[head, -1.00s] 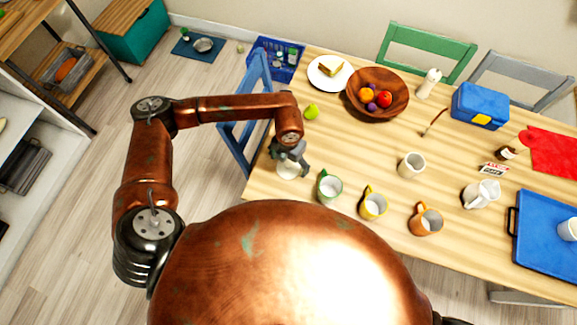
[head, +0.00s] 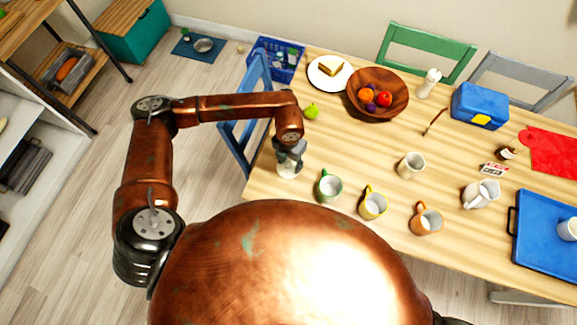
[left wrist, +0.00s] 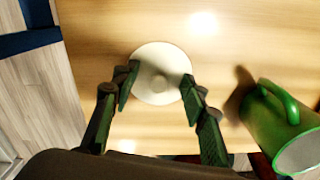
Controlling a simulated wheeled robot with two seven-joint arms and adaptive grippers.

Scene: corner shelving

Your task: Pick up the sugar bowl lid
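In the left wrist view, the pale, round sugar bowl lid (left wrist: 160,74) shows from above, between the two fingers of my left gripper (left wrist: 160,82). The fingers are apart, one at each side of its rim; I cannot tell whether they touch it. In the head view, my left gripper (head: 290,158) points down at the table's left front edge, over a whitish piece (head: 289,171) that it partly covers. Whether a bowl stands under the lid is hidden. My right gripper is not in view.
A green-handled mug (head: 330,188) stands close to the right of my left gripper. Yellow (head: 373,205) and orange (head: 427,219) mugs stand farther right. A blue chair (head: 243,128) stands at the table's left side.

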